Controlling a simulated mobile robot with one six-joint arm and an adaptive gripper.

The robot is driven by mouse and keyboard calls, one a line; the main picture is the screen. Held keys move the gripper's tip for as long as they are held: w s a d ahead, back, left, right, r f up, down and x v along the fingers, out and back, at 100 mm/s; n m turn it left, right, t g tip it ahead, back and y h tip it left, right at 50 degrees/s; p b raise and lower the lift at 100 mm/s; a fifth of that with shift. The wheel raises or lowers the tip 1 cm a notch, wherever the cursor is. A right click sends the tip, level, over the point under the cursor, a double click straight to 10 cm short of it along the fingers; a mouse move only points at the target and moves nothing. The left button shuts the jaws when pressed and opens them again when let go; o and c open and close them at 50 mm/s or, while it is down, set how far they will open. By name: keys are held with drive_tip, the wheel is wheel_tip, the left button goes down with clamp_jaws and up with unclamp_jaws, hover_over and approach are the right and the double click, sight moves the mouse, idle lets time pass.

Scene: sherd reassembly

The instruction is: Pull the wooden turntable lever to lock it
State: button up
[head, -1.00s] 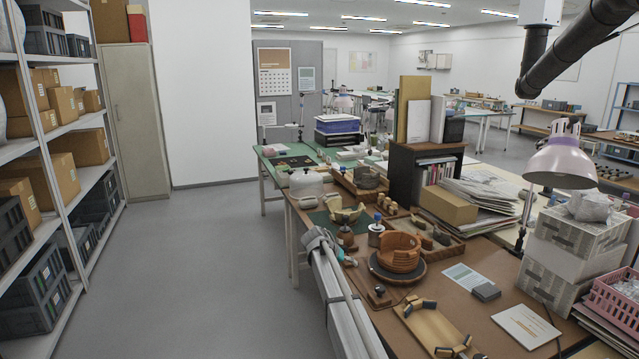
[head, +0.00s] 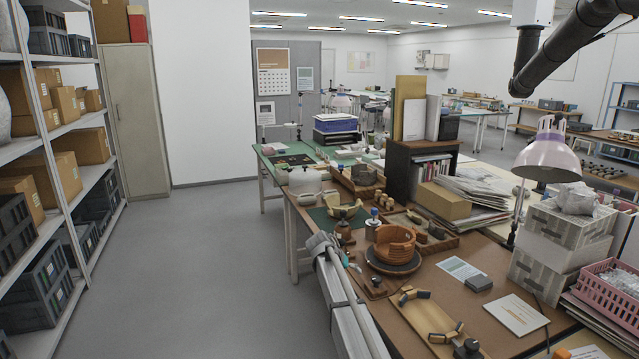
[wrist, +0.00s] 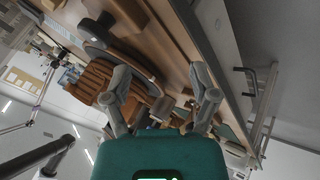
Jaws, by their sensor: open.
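An orange-brown reassembled pot (head: 397,242) stands on the dark round turntable disc (head: 407,269) at the front of the table. A small wooden piece with a dark knob (head: 376,284), which looks like the lever, lies just in front of the disc, on its left. My gripper (head: 346,256) is over the table's left edge, left of the turntable and apart from the lever. In the wrist view my gripper (wrist: 160,75) is open with nothing between its fingers. The pot (wrist: 95,82) and disc (wrist: 112,50) show beyond the left finger, which partly covers them.
A wooden tray (head: 426,322) with dark-ended pieces lies in front of the turntable. A white card (head: 517,314), a small grey box (head: 478,284) and a lamp (head: 548,160) are to the right. Bowls and sherd trays stand behind. The floor (head: 230,270) to the left is clear.

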drive_tip(key=s+d+f+n+g+y, duration=0.1)
drive_tip(key=s+d+y, duration=0.1)
drive_tip(key=s, duration=1.1)
drive_tip(key=s+d+f+g+y, duration=0.1)
drive_tip(key=s+d+f+y, duration=0.15)
drive_tip(key=s, duration=1.15)
drive_tip(key=s+d+f+n+g+y, duration=0.1)
drive_tip(key=s+d+y, duration=0.1)
drive_tip(key=s, duration=1.1)
wheel_tip(320, 180, up, 15)
drive_tip(key=p, duration=1.4)
drive_tip(key=shift+d, duration=0.2)
